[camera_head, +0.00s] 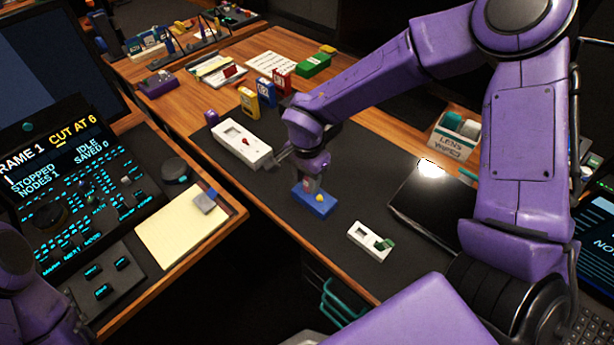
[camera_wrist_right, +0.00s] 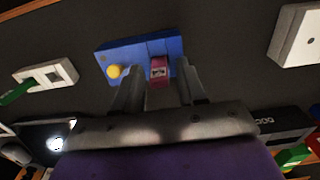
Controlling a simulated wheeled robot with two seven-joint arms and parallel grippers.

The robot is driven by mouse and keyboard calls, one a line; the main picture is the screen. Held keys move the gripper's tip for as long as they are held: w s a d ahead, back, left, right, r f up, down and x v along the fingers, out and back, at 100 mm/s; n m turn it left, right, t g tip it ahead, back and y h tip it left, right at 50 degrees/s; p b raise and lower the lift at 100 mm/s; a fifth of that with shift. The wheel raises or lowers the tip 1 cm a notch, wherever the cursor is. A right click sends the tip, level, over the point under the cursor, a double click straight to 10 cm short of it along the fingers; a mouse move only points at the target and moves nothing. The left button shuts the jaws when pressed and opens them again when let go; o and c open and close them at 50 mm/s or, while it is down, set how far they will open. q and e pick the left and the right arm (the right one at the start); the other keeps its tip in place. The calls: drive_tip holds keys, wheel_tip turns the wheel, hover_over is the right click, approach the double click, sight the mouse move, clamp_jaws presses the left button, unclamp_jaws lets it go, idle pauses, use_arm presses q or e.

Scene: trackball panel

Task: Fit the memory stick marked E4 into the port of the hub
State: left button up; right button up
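A blue block (camera_head: 318,205) with a yellow knob, which I take for the hub, lies on the dark mat; it also shows in the right wrist view (camera_wrist_right: 120,55). A small pink-red stick (camera_wrist_right: 159,68) with a pale label stands at the blue block; I cannot read the label for sure. My right gripper (camera_wrist_right: 158,82) is over the block, its fingers on either side of the stick with apparent gaps, so it looks open. How deep the stick sits in a port is hidden. My left gripper is out of view.
A long white box (camera_head: 240,143) with a red piece lies behind left. A small white box (camera_head: 366,238) with a green piece lies in front right. Small coloured boxes (camera_head: 265,90) stand at the back. A black tablet (camera_head: 432,208) lies right. Dark mat is clear between them.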

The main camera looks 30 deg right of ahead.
sight(307, 178)
wheel_tip(307, 178, up, 12)
drive_tip(key=shift+r+p, duration=0.25)
drive_tip(key=shift+p, duration=0.15)
idle(0.6)
